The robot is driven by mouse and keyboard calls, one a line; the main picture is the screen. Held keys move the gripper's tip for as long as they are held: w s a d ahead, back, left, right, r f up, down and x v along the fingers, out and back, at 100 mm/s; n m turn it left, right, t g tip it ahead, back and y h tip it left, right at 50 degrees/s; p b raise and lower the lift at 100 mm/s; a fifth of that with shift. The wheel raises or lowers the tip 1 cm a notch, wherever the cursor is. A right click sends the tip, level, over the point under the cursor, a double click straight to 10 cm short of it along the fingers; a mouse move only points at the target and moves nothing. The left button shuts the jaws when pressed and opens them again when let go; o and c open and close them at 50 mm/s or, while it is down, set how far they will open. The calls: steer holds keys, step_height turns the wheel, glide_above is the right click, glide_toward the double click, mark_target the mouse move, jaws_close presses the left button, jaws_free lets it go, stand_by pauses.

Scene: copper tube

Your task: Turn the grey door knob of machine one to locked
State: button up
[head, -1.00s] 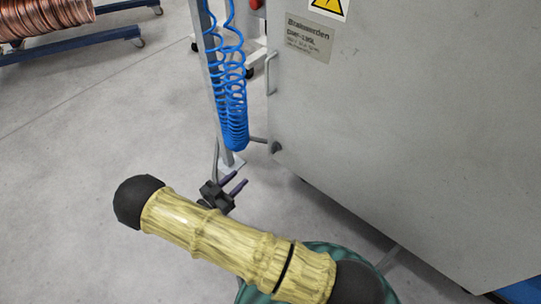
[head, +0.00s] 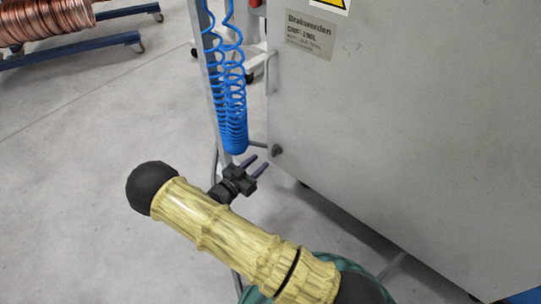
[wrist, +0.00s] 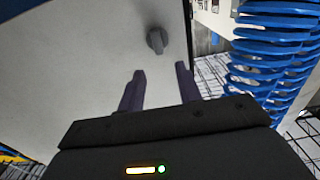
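The grey door knob (head: 277,150) sits low on the left edge of the grey machine's panel (head: 400,140). In the wrist view the knob (wrist: 157,40) stands out from the pale panel, with its grip pointing roughly up and down in the picture. My gripper (head: 256,163) is just left of the knob and a little lower in the head view. In the wrist view my gripper (wrist: 161,69) is open and empty. Its two purple fingers point toward the panel, and the knob shows between and beyond their tips, apart from them.
A blue coiled hose (head: 229,100) hangs along a grey post (head: 203,85) left of the machine, close to my gripper; the hose (wrist: 265,60) fills the right of the wrist view. A copper coil on a blue stand (head: 75,48) is far left. Open floor lies left.

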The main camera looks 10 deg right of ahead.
mark_target(272, 151)
steer(key=b+x, duration=0.2)
steer(key=x, duration=0.4)
steer(key=shift+f, duration=0.15)
steer(key=shift+w+d, duration=0.35)
steer(key=shift+d, duration=0.15)
steer(key=c, duration=0.6)
